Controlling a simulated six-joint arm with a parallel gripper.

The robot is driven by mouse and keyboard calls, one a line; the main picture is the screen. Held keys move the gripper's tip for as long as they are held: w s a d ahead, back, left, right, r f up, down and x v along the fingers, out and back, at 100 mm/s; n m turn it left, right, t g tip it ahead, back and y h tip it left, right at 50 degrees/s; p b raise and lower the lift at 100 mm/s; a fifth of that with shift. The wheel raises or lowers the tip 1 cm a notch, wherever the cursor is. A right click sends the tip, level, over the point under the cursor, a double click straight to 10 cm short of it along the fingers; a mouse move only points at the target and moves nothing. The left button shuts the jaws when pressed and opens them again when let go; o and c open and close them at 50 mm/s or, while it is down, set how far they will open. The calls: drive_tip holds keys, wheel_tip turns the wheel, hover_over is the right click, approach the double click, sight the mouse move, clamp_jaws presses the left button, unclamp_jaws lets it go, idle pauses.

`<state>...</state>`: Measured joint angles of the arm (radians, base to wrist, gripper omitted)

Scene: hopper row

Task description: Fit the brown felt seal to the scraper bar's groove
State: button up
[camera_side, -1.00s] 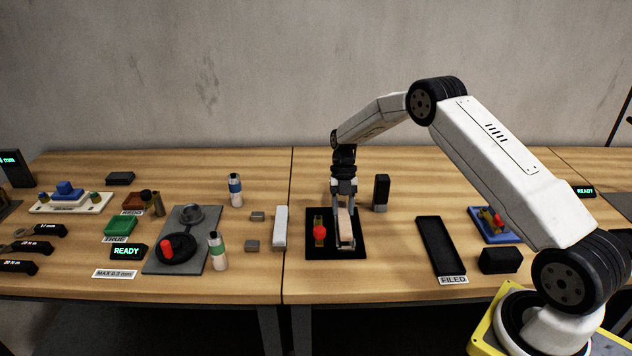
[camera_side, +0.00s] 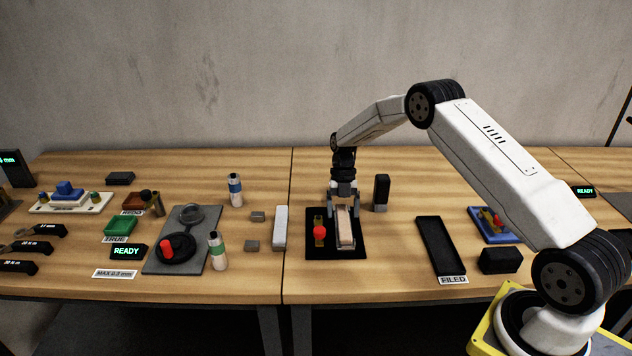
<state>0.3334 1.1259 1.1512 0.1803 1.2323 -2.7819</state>
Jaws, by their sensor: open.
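A light bar (camera_side: 347,243) lies lengthwise on a black mat (camera_side: 323,252), with a red-knobbed brass clamp (camera_side: 320,232) to its left. A tan-brown strip (camera_side: 345,226), which looks like the felt seal, lies along the bar's top. I cannot tell how deep it sits in any groove. My gripper (camera_side: 343,213) is open over the far end of the bar, one finger on each side. It points down, and nothing shows held between the fingers. Whether the fingertips touch the mat is unclear.
A pale bar (camera_side: 280,228) and two small grey blocks (camera_side: 252,245) lie left of the mat. A dark upright block (camera_side: 381,193) stands close behind right. A black "FILED" tray (camera_side: 440,243) lies to the right. Bare wood separates mat and tray.

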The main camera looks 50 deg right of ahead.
drive_tip(key=shift+v, duration=3.85)
